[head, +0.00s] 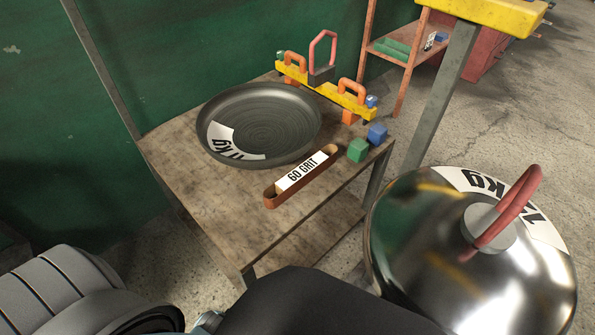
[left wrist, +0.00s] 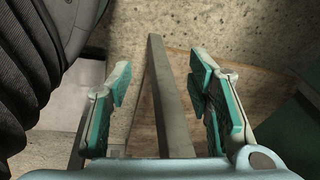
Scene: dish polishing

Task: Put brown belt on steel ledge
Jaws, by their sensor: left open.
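The brown belt (head: 302,176), a narrow flat loop with a white "60 GRIT" label, lies on the wooden tabletop (head: 225,210) beside the dark pan, on its near right side. I cannot tell which surface is the steel ledge; no bare one stands out clearly. My left gripper (left wrist: 161,70) is open with nothing between its teal fingers. In the left wrist view, a grey metal bar (left wrist: 168,100) and a brown wooden surface show beyond the fingers, and the belt is not seen. My right gripper is in neither view.
A dark pan (head: 262,125) with a weight label fills the back of the table. Behind it is a yellow rack (head: 327,92) with orange handles. A shiny lid (head: 430,260) stands at the right.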

